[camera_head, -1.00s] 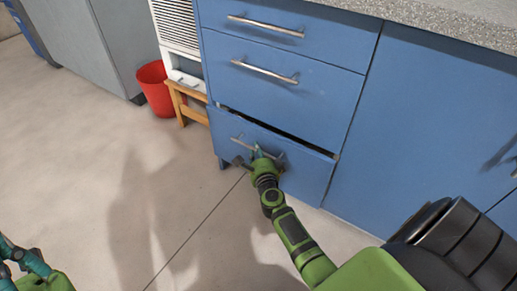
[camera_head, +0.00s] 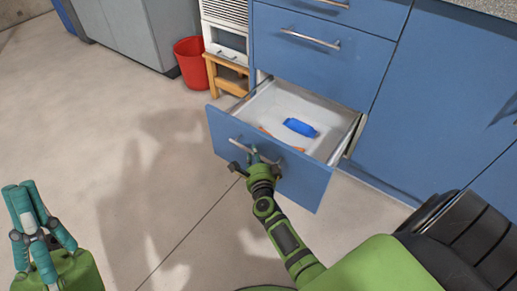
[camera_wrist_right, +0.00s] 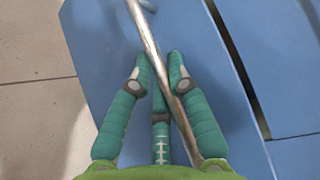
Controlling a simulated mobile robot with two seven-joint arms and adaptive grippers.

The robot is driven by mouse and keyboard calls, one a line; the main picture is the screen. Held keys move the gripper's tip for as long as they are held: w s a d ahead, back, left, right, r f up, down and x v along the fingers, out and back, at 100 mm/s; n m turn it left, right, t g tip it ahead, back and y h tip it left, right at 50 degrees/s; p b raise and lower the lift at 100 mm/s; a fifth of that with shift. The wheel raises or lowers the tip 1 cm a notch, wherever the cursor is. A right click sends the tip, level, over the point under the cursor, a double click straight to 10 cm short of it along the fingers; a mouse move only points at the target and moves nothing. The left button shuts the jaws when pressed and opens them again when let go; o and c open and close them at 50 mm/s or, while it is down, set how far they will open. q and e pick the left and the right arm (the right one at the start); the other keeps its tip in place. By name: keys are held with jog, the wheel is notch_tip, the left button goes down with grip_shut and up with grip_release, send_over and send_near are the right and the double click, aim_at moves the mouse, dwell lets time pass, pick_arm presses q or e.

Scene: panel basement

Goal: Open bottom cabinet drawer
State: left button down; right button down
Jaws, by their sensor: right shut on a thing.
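The bottom drawer (camera_head: 300,184) of the blue cabinet stands well out from its frame. Its white inside holds a blue object (camera_head: 300,127) and a thin orange object (camera_head: 268,132). My right gripper (camera_head: 256,158) is at the drawer front, shut on the metal bar handle (camera_head: 238,146). In the right wrist view the handle (camera_wrist_right: 152,45) runs between the teal fingers (camera_wrist_right: 160,85), with the blue drawer front behind. My left gripper (camera_head: 38,208) is at the lower left, away from the cabinet. Its fingers point up and nothing is between them; how far they are spread is unclear.
Two upper drawers with bar handles (camera_head: 310,38) are closed above. A red bucket (camera_head: 191,62) and a wooden stool (camera_head: 228,72) stand left of the cabinet. A grey cabinet (camera_head: 125,30) is further left. The floor before the drawer is clear.

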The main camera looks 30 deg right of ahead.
jog(key=shift+s+a, duration=0.25)
jog(key=shift+a, duration=0.3)
jog(key=shift+s+a, duration=0.25)
jog(key=shift+a, duration=0.3)
jog(key=c, duration=1.4)
grip_release()
jog(key=v, duration=0.7)
jog(key=shift+s+a, duration=0.1)
jog(key=shift+s, duration=0.15)
